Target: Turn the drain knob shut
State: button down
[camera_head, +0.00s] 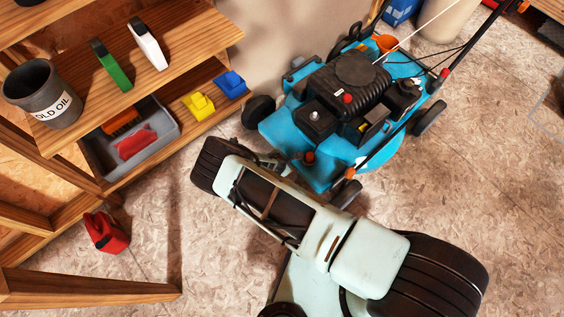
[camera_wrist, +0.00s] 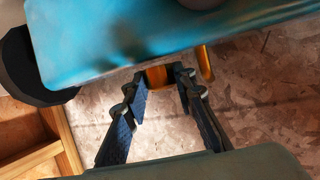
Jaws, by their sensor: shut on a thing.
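An orange-brown knob (camera_wrist: 157,75) shows just below the blue edge of the mower in the wrist view. The fingertips of my gripper (camera_wrist: 160,82) are on either side of it, shut on it. The knob's upper part is hidden behind the blue deck. In the head view, the mower (camera_head: 353,90) has a blue deck and a black engine and stands on the floor. My arm reaches to its near left side. There the fingers and the held knob are mostly hidden.
A wooden shelf (camera_head: 180,62) stands at the left with an old-oil bucket (camera_head: 42,93), bottles, a grey tray (camera_head: 172,128) and yellow and blue pieces. A red can (camera_head: 106,232) is on the floor. A yellow-orange bar (camera_wrist: 205,63) is beside the right finger. Floor at right is clear.

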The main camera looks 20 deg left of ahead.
jog(key=shift+s+d+f+y, duration=0.15)
jog(key=shift+y, duration=0.25)
jog(key=shift+t, duration=0.3)
jog(key=c, duration=1.9)
grip_release()
jog(key=v, duration=1.2)
jog(key=shift+d, duration=0.1)
